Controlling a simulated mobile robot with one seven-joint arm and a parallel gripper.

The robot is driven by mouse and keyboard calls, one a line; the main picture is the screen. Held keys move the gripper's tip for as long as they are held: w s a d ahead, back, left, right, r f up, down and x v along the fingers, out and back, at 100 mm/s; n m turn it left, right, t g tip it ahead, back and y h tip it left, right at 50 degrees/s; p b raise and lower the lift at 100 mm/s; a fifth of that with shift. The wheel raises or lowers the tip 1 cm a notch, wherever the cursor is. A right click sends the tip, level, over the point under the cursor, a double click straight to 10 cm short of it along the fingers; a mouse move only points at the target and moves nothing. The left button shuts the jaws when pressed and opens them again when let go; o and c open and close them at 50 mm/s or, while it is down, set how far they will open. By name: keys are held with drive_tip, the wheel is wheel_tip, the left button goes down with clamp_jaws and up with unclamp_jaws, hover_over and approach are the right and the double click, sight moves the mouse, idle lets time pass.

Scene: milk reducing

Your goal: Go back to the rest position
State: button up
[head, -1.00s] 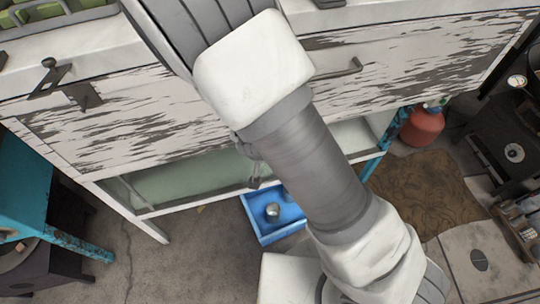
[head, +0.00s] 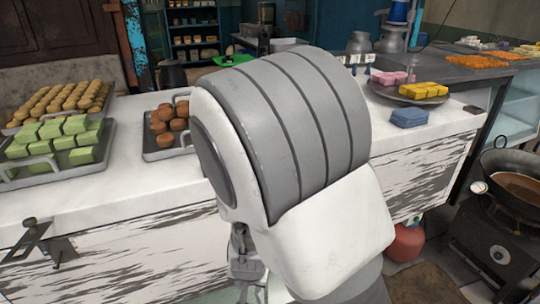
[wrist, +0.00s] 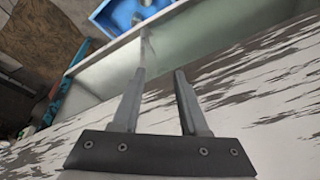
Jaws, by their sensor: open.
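My gripper (wrist: 160,82) is open and empty in the wrist view, its two fingers apart with nothing between them. It hangs near the worn white front of the counter (wrist: 265,95), and the blue tray (wrist: 103,20) lies beyond the fingertips at the top of that view. In the head view my arm fills the middle and hides part of the counter (head: 130,225). I cannot clearly make out the gripper there.
The counter bears trays of green blocks (head: 75,142), yellow sweets (head: 72,98) and brown balls (head: 168,117). A blue block (head: 410,117) lies at right near a plate (head: 392,97).

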drive_tip(key=s+d+r+n+y+p, duration=0.1)
drive_tip(key=d+r+p, duration=0.15)
drive_tip(key=r, duration=0.75)
drive_tip(key=s+d+r+y+p, duration=0.1)
drive_tip(key=d+r, duration=0.3)
drive_tip(key=r, duration=0.7)
drive_tip(key=s+d+r+n+t+h+p, duration=0.1)
drive_tip(key=s+d+r+t+h+p, duration=0.1)
drive_tip(key=s+d+r, duration=0.8)
wheel_tip(320, 180, up, 4)
drive_tip(key=d+p, duration=0.1)
drive_tip(key=d, duration=0.1)
drive_tip(key=shift+d+h+p, duration=0.35)
drive_tip(key=shift+d+h, duration=0.05)
drive_tip(key=shift+a, duration=0.1)
